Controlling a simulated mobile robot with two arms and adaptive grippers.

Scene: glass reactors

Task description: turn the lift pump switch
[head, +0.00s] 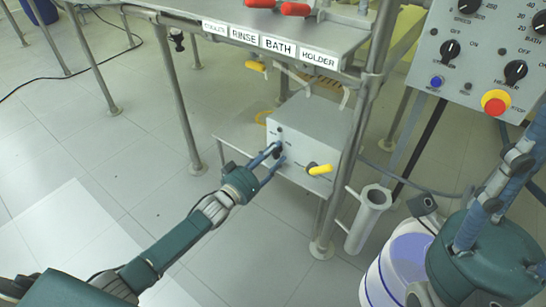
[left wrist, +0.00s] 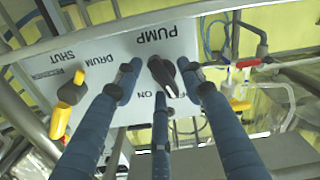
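The lift pump switch is a black knob (left wrist: 160,70) on a light panel marked PUMP and ON in the left wrist view. In the head view it sits on the front of a grey box (head: 318,118) under the bench, mostly hidden by my fingers. My left gripper (head: 277,156) is at that panel. In the left wrist view its blue fingers (left wrist: 160,82) are spread, with the knob between their tips; I cannot tell whether any finger touches it. My right gripper (head: 500,195) is partly visible at the right edge of the head view; its finger state is unclear.
A yellow valve handle (head: 320,169) marked DRUM SHUT is beside the knob. A bench leg (head: 345,190) and a metal tube (head: 367,218) stand to the right. A white-and-blue drum (head: 385,280) is below. A control panel (head: 480,55) with a red stop button is upper right.

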